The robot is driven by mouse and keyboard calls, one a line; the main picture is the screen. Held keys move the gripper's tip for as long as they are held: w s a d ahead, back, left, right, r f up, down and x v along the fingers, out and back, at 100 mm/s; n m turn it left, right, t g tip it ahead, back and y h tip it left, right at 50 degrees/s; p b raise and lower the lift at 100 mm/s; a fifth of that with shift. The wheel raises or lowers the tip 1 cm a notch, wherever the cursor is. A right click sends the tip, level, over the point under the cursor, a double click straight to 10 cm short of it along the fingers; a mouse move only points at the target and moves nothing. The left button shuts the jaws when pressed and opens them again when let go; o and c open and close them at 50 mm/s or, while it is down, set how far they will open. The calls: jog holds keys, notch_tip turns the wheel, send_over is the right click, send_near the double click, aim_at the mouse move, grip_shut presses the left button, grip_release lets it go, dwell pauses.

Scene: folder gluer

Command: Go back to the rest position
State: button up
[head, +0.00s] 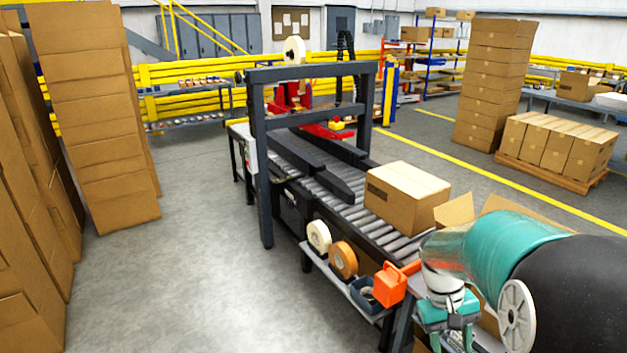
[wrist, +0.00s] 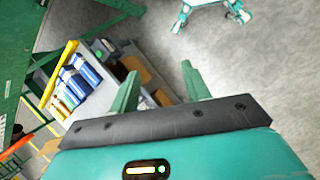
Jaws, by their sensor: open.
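In the wrist view my gripper (wrist: 160,90) shows two green fingers spread apart with nothing between them. Past the fingers are a shelf unit and grey floor. In the head view my teal and black arm reaches in from the right edge, its wrist over the near end of the roller conveyor (head: 340,207). The fingertips are not clear in the head view.
A closed carton (head: 405,195) sits on the conveyor, with an open carton partly behind my arm. An orange tape dispenser (head: 390,285) and tape rolls (head: 343,260) are on a side shelf. Tall cardboard stacks (head: 95,120) stand left; the floor (head: 200,260) between is clear.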

jog(key=s+a+r+t+y, duration=0.2)
jog(key=s+a+r+t, duration=0.7)
jog(key=s+a+r, duration=0.2)
jog(key=shift+a+r, duration=1.05)
jog(key=shift+r, duration=0.45)
jog(key=shift+s, duration=0.1)
